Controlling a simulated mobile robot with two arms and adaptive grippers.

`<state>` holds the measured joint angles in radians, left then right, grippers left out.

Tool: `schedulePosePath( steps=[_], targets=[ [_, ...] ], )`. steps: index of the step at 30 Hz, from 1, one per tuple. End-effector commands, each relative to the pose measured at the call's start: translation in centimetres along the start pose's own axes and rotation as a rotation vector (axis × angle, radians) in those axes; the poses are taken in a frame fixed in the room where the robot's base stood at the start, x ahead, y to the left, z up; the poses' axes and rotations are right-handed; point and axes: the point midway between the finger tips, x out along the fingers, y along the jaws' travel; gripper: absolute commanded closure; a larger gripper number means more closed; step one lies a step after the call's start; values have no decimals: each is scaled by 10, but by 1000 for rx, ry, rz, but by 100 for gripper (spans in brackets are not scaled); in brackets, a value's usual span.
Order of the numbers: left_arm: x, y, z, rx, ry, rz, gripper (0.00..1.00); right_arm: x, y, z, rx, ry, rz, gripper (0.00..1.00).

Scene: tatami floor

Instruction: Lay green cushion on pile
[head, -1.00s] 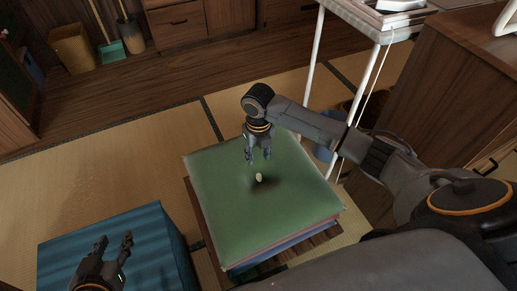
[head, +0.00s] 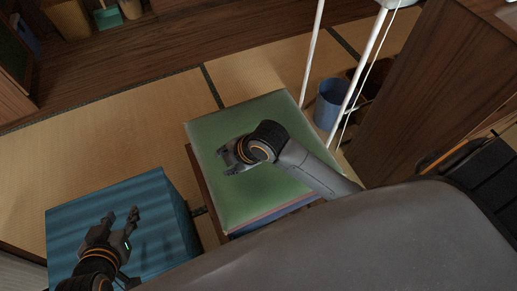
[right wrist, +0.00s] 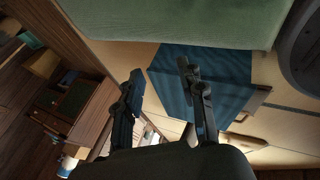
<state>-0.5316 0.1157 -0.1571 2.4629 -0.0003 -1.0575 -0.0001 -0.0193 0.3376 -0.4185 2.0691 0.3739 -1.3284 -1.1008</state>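The green cushion (head: 240,193) lies flat on top of a pile (head: 268,218) of cushions, with pink and blue edges showing beneath it. Its edges look roughly lined up with the pile. My right gripper (head: 228,155) is over the cushion, fingers pointing left, and hides its middle. In the right wrist view the fingers (right wrist: 160,75) are apart with nothing between them, and the cushion (right wrist: 180,18) is at the top, clear of them. My left gripper (head: 122,217) is open and empty above the blue box-like block (head: 75,225) at lower left.
The pile rests on a low wooden stand (head: 209,200). A blue bin (head: 328,103) and white-legged stand (head: 313,50) are behind it. A wooden cabinet (head: 430,90) is at right. Tatami (head: 110,135) is clear behind the block.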

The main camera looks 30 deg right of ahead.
Motion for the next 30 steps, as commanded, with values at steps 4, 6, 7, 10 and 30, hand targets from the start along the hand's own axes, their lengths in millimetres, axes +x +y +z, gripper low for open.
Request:
schedulePosePath(
  steps=[4, 6, 7, 10, 30],
  targets=[
    [0, 0, 0, 0, 0, 0, 60, -24, -9, -6, 400, 28, 121, 61],
    [0, 0, 0, 0, 0, 0, 60, -38, -11, -3, 589, 41, 181, 61],
    [0, 0, 0, 0, 0, 0, 60, -44, -12, -1, 669, 48, 205, 61],
    [0, 0, 0, 0, 0, 0, 60, -65, -15, 9, 911, 65, 288, 61],
    [0, 0, 0, 0, 0, 1, 60, -107, -20, 34, 1320, 107, 447, 61]
  ],
)
